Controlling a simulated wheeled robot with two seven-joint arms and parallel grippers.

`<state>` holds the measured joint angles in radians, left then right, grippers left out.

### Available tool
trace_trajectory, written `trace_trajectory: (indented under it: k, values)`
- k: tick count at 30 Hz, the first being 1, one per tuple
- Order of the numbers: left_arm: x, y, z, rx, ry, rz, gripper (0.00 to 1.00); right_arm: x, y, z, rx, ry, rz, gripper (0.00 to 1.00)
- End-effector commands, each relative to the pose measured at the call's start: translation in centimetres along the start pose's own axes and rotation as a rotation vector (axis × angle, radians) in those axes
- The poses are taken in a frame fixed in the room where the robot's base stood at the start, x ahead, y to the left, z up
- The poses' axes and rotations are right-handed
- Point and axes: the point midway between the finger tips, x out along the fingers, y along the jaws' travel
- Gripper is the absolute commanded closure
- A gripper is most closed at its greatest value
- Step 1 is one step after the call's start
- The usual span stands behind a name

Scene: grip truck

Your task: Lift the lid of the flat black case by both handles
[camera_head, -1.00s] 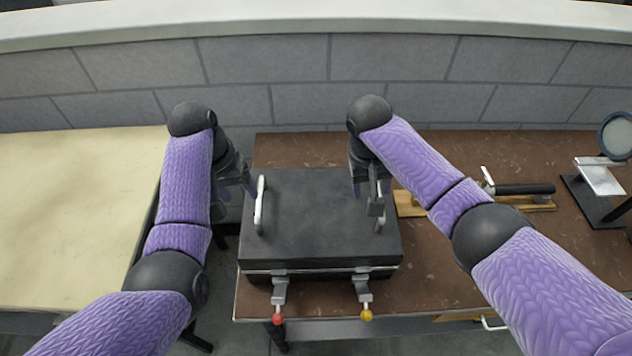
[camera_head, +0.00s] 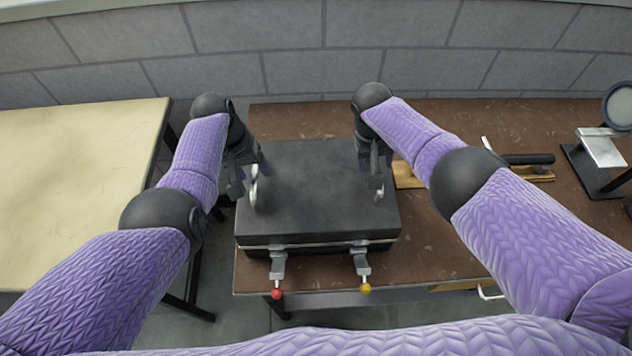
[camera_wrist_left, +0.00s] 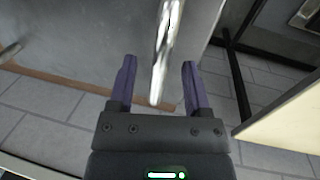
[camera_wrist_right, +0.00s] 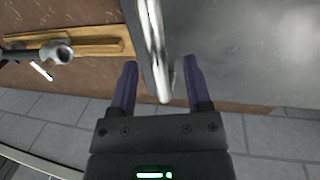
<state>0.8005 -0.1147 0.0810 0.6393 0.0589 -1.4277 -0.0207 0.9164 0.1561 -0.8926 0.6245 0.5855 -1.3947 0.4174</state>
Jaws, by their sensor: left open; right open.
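The flat black case (camera_head: 318,192) sits shut on the brown table, with a silver handle at each side of its lid. My left gripper (camera_head: 252,180) is open at the left handle (camera_head: 254,196). In the left wrist view the left handle (camera_wrist_left: 165,50) stands between the open fingers (camera_wrist_left: 160,80). My right gripper (camera_head: 373,175) is open at the right handle (camera_head: 379,194), which it partly hides. In the right wrist view the right handle (camera_wrist_right: 151,50) runs between the open fingers (camera_wrist_right: 156,85), nearer the left one. Whether any finger touches is not clear.
Two latches with a red knob (camera_head: 277,293) and a yellow knob (camera_head: 365,288) hang at the case's front. A wooden board with a black-handled tool (camera_head: 527,159) and a stand with a round disc (camera_head: 600,150) are on the right. A pale table (camera_head: 75,180) is on the left.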

Motion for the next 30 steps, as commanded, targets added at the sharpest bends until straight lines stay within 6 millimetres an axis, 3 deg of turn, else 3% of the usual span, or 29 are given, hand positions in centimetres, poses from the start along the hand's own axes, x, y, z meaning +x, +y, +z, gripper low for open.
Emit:
trace_trajectory:
  k: [6,15,17,24,30]
  values:
    - [1.5,0.0,0.0,0.0,0.001,0.0,0.38,1.5,0.1,0.0,0.0,0.001,0.002,0.37]
    - [1.7,0.0,0.1,0.0,0.001,0.0,0.38,1.7,0.1,0.0,0.0,0.002,0.002,0.37]
    - [1.7,0.0,0.1,0.0,0.001,0.0,0.46,1.7,0.1,0.0,0.0,0.002,0.002,0.46]
    - [1.7,0.0,0.1,0.0,0.001,0.0,0.97,1.7,0.1,0.0,0.0,0.002,0.003,0.96]
    - [1.7,0.0,0.1,0.0,0.001,0.0,1.0,1.7,0.1,0.0,0.0,0.002,0.003,1.0]
